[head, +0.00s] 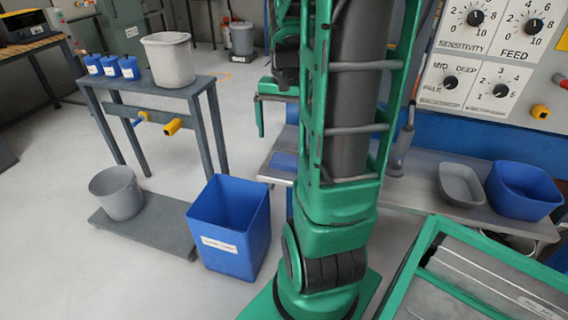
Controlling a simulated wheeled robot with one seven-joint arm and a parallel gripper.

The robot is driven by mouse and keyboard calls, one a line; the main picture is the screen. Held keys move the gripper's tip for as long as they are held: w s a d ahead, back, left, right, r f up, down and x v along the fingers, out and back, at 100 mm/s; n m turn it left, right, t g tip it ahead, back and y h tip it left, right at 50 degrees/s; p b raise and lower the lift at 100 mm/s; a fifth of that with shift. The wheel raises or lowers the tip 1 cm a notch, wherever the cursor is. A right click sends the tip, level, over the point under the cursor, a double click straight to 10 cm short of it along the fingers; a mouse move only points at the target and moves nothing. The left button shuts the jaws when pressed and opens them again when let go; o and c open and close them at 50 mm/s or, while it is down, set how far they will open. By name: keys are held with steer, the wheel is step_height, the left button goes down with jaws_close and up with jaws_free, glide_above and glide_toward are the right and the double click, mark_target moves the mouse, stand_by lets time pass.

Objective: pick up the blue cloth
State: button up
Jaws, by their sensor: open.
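A flat blue patch that looks like the blue cloth (284,161) lies on the grey metal bench (420,185), left of my green arm in the head view. The arm hides part of the bench beside it, so I cannot tell if the cloth's right side is covered. My gripper (277,112) is green and open, pointing down above and slightly left of the cloth. One finger shows clearly; the other is mostly hidden behind my arm. Nothing shows between the fingers, and the gripper is apart from the cloth.
A grey tub (461,185) and a blue tub (523,190) stand on the bench at right, below a dial panel (493,60). A blue bin (229,228) and grey bucket (118,193) stand at left.

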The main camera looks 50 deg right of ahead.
mark_target(287, 159)
steer(key=shift+m, duration=0.5)
steer(key=d+f, duration=0.1)
steer(key=f, duration=0.3)
steer(key=w+d+f, duration=0.1)
steer(key=f, duration=0.3)
steer(key=d+f, duration=0.1)
steer(key=f, duration=0.3)
steer(key=shift+w, duration=0.3)
steer(key=c, duration=1)
